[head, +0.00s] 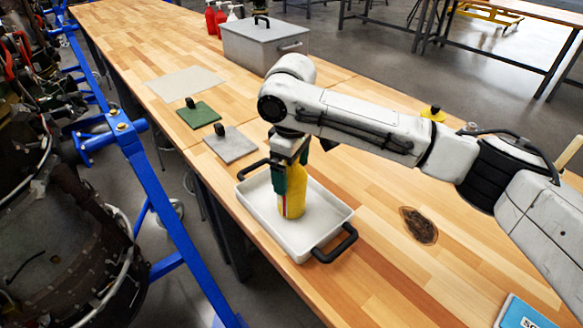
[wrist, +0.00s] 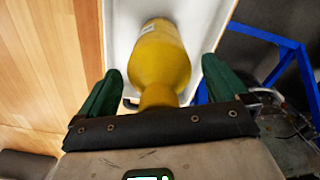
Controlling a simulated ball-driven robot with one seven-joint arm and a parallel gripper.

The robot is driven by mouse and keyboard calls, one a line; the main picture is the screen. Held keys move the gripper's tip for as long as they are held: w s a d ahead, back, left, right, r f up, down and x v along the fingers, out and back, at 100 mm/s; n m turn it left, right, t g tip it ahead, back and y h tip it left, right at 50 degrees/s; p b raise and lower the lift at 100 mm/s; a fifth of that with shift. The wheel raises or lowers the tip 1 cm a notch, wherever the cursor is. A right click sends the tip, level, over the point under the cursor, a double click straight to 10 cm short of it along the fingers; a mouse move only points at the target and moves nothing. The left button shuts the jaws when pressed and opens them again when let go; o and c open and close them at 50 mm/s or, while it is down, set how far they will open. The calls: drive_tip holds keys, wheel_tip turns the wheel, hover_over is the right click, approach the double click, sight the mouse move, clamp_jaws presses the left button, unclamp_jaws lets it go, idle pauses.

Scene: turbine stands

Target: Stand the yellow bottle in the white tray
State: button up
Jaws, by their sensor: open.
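The yellow bottle (head: 293,192) stands upright inside the white tray (head: 327,211), near its middle, its base seeming to rest on the tray floor. The tray has black handles at both ends and lies on the wooden workbench. My gripper (head: 291,170) is over the tray at the bottle's upper part. In the wrist view the bottle (wrist: 160,57) lies between the two green fingers of my gripper (wrist: 158,92), with gaps on both sides. The fingers are open. The arm hides the bottle's top in the head view.
A grey plate (head: 230,146) and a green plate (head: 199,115), each with a black knob, lie beyond the tray. A grey lidded box (head: 262,45) and red bottles (head: 213,18) stand farther back. A blue book (head: 524,313) lies at the near right. A blue frame (head: 170,205) stands left of the bench.

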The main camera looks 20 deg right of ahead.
drive_tip(key=shift+r+p, duration=2.75)
drive_tip(key=shift+r, duration=0.3)
drive_tip(key=shift+f, duration=0.1)
